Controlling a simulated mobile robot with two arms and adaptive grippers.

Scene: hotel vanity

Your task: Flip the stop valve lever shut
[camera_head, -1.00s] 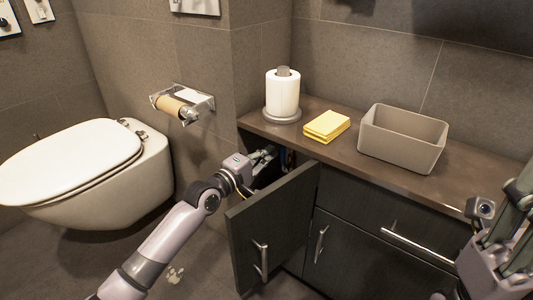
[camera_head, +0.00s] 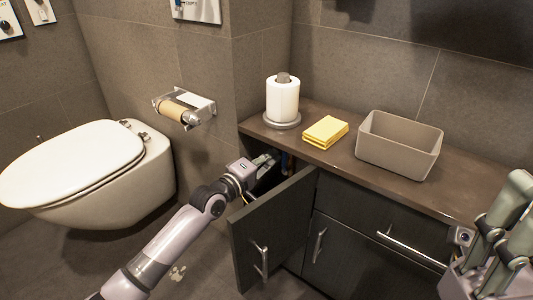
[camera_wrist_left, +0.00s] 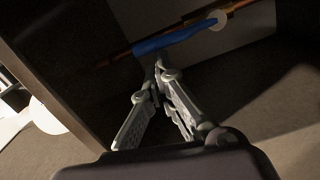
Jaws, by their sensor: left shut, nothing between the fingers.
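The stop valve's blue lever (camera_wrist_left: 175,38) shows in the left wrist view, lying nearly in line with a copper pipe (camera_wrist_left: 118,57). My left gripper (camera_wrist_left: 158,68) is shut and empty, its fingertips just below the lever; I cannot tell whether they touch it. In the head view my left gripper (camera_head: 266,159) reaches into the open cabinet behind the door, and the lever is too hidden there to make out. My right gripper (camera_head: 507,222) is at the right edge of the head view, away from the cabinet opening; its fingertips are not clear enough to judge.
The dark cabinet door (camera_head: 272,230) stands open in front of my left wrist. The countertop (camera_head: 335,165) above holds a paper roll (camera_head: 283,99), yellow cloths (camera_head: 325,131) and a grey bin (camera_head: 400,145). A toilet (camera_head: 90,180) is at the left. A pale disc (camera_wrist_left: 215,20) sits beside the lever.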

